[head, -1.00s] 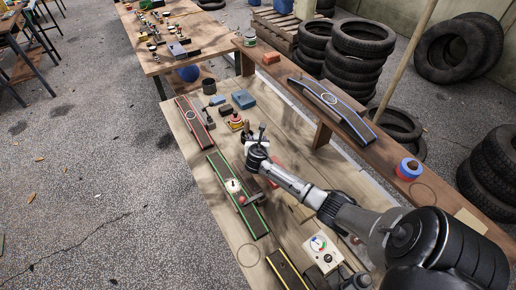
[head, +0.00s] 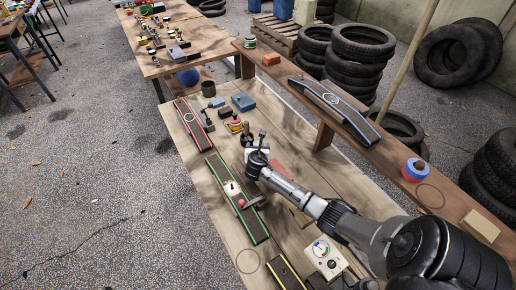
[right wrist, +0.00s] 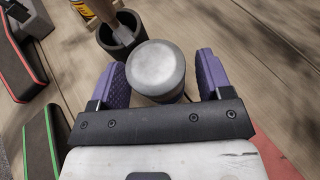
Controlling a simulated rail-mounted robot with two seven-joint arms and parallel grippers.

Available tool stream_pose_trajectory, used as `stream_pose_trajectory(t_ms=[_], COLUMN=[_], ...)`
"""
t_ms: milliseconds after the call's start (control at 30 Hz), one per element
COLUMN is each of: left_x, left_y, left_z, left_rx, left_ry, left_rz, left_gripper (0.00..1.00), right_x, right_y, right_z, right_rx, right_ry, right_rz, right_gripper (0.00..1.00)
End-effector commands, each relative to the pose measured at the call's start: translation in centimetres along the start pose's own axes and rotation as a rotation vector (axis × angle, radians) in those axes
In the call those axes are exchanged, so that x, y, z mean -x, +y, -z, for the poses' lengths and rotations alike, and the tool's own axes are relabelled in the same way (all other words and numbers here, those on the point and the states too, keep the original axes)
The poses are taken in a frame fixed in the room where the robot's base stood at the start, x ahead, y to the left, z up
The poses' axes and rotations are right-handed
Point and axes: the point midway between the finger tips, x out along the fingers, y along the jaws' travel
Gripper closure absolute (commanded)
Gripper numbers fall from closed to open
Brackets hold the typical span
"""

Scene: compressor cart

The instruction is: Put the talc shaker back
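A grey cylinder with a pale, worn top (right wrist: 159,70), which looks like the talc shaker, stands between the purple fingers of my right gripper (right wrist: 161,75) in the right wrist view. The left finger is close against it; a narrow gap shows at the right finger, so the gripper looks open around it. In the head view my right gripper (head: 255,157) is low over the middle of the table, and its wrist hides the fingers and most of the cylinder. My left gripper is in neither current view.
A dark cup (right wrist: 120,36) with a brush-like handle stands just beyond the cylinder. A green-edged board (head: 249,217) and a red-edged board (head: 192,124) lie left of it. A gauge box (head: 324,257) stands nearer. The raised shelf (head: 385,143) has a bare ring mark (head: 431,196).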

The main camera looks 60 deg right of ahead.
Motion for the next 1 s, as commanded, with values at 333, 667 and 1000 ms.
stream_pose_trajectory(t_ms=[333,667,1000], left_x=[0.3,2.2,3.2], left_y=[0.1,0.3,0.2], left_z=[0.1,0.8,1.1], left_rx=[0.003,0.014,0.01], left_ry=[0.001,0.002,0.002], left_rz=[-0.002,-0.011,-0.008], left_gripper=[0.57,0.57,0.57], right_x=[0.6,6.4,11.1], right_y=[0.0,0.0,0.0], right_z=[-0.3,-0.5,-0.3], right_rx=[0.0,0.0,0.0], right_ry=[0.0,0.0,0.0], right_rz=[-0.001,-0.003,-0.001], right_gripper=[0.28,0.28,0.28])
